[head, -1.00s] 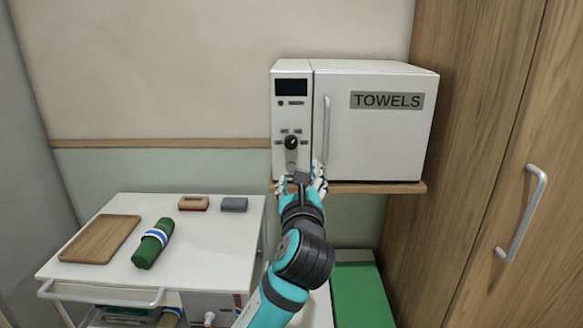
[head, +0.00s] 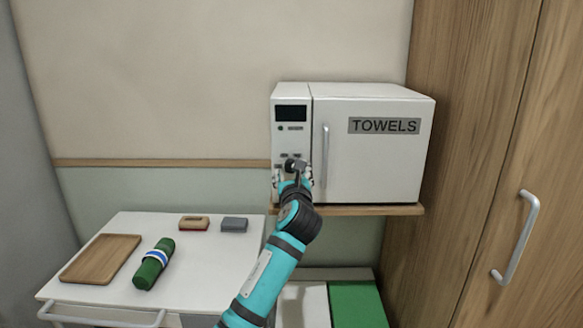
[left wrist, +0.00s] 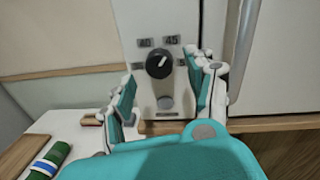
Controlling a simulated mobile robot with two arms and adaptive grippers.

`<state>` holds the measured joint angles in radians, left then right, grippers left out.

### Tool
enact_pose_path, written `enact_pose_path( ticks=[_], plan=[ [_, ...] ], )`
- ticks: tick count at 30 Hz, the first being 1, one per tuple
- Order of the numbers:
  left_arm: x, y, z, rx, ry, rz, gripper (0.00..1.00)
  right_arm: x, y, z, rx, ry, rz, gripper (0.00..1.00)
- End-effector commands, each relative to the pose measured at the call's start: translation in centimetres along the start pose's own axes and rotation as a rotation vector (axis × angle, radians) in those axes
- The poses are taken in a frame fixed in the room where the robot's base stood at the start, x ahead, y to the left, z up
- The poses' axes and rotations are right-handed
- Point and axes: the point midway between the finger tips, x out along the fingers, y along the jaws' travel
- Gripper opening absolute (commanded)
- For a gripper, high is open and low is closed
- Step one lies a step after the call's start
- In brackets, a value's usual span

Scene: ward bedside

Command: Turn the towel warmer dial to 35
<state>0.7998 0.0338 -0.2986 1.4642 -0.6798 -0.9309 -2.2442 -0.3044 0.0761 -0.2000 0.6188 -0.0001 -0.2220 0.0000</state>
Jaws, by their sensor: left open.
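The white towel warmer (head: 368,160) stands on a wooden shelf, with its door shut and a dark display on its left panel. Its round black dial (left wrist: 159,64) shows in the left wrist view below the labels 40 and 45. The dial's white mark slants toward the upper right, on the 45 side. Other labels beside the dial are partly hidden or unreadable. My left gripper (left wrist: 166,80) is open, with one finger on each side of the dial; contact is not clear. In the head view my left gripper (head: 293,178) partly covers the dial. My right gripper is not in view.
The warmer's vertical door handle (head: 325,155) is close to the right of my gripper. A wooden cabinet (head: 470,120) stands at right.

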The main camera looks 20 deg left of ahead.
Motion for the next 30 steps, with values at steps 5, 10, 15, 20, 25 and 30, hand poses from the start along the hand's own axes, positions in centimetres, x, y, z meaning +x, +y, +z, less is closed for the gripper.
enact_pose_path(
  ticks=[5, 10, 15, 20, 25, 30],
  plan=[
    [1.9, 0.0, 0.1, -0.001, 0.0, 0.001, 0.56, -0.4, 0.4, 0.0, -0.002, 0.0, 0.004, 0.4],
    [2.4, -0.1, 0.0, -0.001, 0.0, -0.001, 0.56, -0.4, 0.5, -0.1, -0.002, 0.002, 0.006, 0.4],
    [2.4, -0.1, 0.0, -0.001, 0.0, -0.001, 0.56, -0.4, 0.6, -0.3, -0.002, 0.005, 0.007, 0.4],
    [2.4, -0.1, 0.0, -0.001, 0.0, -0.001, 0.42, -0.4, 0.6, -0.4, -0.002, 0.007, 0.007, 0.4],
    [2.4, -0.1, 0.0, -0.001, 0.0, -0.001, 0.2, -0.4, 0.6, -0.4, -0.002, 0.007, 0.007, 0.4],
    [2.4, 0.0, 0.0, -0.001, 0.0, -0.001, 0.01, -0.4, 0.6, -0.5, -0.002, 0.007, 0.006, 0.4]
  ],
)
